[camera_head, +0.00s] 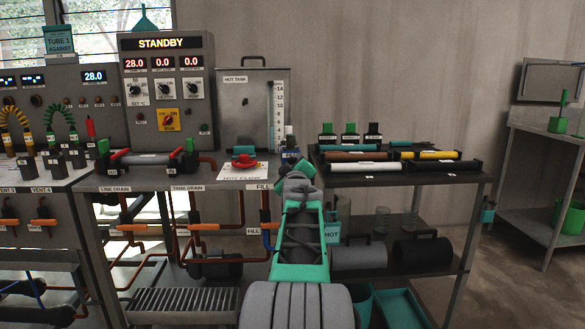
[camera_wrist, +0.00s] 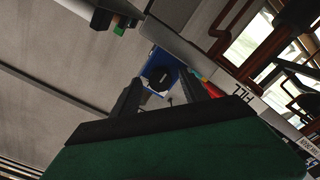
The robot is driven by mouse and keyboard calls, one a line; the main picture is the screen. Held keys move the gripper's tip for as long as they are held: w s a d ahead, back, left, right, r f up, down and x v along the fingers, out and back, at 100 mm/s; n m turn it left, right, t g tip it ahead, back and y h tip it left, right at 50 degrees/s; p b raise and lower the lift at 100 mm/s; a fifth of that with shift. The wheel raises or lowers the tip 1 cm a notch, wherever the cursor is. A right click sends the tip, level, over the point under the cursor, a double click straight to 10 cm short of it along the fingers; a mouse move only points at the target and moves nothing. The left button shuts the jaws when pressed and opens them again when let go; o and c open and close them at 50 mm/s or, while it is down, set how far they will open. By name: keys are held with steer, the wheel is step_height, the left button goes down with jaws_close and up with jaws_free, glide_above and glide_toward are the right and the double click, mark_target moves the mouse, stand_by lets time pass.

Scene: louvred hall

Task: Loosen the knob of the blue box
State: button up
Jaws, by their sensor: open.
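The blue box (camera_wrist: 149,66) shows near the middle of the wrist view, with a round black knob (camera_wrist: 160,79) on its face. In the head view a small part of the blue box (camera_head: 290,155) shows at the right end of the bench, just beyond my arm. My gripper (camera_wrist: 161,75) is open. Its two dark fingers are apart in the wrist view, one on each side of the knob in the picture. I cannot tell whether they touch it. In the head view my arm hides the knob.
The red valve handle (camera_head: 244,162) sits on the bench left of the box. The hot tank (camera_head: 247,105) stands behind it. A dark shelf cart (camera_head: 477,180) with coloured tubes is to the right. Copper pipes (camera_head: 180,227) run under the bench.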

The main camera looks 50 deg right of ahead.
steer(key=p+v, duration=0.1)
steer(key=v, duration=0.6)
steer(key=shift+s+a, duration=0.25)
steer(key=shift+s, duration=0.1)
